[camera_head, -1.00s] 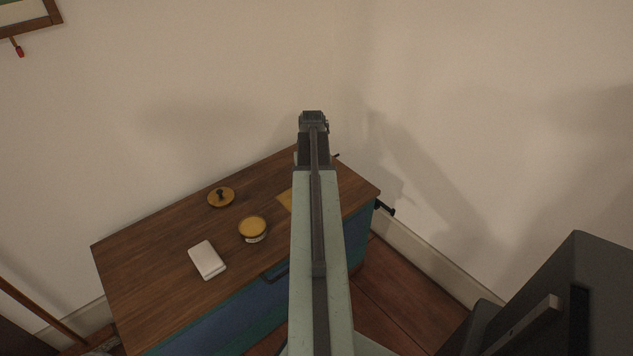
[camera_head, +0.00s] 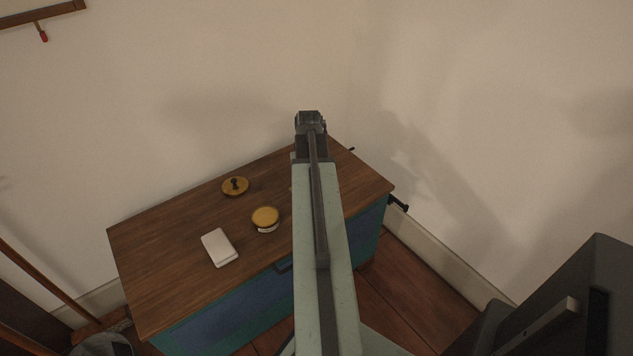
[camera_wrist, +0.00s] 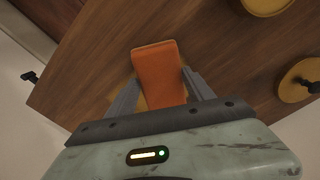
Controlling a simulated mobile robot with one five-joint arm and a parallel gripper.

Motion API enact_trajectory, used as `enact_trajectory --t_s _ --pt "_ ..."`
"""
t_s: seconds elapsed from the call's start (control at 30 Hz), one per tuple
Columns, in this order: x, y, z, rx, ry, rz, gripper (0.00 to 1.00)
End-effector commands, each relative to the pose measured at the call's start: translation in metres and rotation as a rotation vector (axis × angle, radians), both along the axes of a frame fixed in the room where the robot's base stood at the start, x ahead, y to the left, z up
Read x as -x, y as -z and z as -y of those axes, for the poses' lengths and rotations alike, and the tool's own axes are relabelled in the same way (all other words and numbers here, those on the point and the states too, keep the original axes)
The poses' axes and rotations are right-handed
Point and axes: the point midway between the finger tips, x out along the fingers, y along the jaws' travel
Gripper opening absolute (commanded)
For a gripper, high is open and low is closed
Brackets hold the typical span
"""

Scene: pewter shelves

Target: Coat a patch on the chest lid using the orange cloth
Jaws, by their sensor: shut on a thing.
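The chest (camera_head: 225,315) stands in the corner, with a brown wooden lid (camera_head: 170,255) and a blue front. My gripper (camera_wrist: 162,76) is over the lid in the wrist view and shut on the orange cloth (camera_wrist: 155,55), which sticks out between its fingers. In the head view my gripper (camera_head: 310,122) is at the far end of my arm, above the lid's back right part, and the cloth is hidden. A bit of yellow patch (camera_wrist: 142,103) shows beside the cloth in the wrist view. I cannot tell whether the cloth touches the lid.
On the lid are an open tin (camera_head: 265,218) with yellow contents, a round knobbed cover (camera_head: 235,186) and a white block (camera_head: 219,248). The tin (camera_wrist: 267,4) and cover (camera_wrist: 300,80) also show right in the wrist view. Walls stand close behind and right.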

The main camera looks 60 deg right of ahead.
Motion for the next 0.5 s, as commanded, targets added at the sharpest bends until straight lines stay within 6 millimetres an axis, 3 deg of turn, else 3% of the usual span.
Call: enact_trajectory --t_s 0.27,0.5 --pt "-0.003 0.000 -0.009 -0.001 0.001 0.001 0.29" --pt "-0.008 -0.001 -0.029 0.000 -0.001 0.000 0.29"
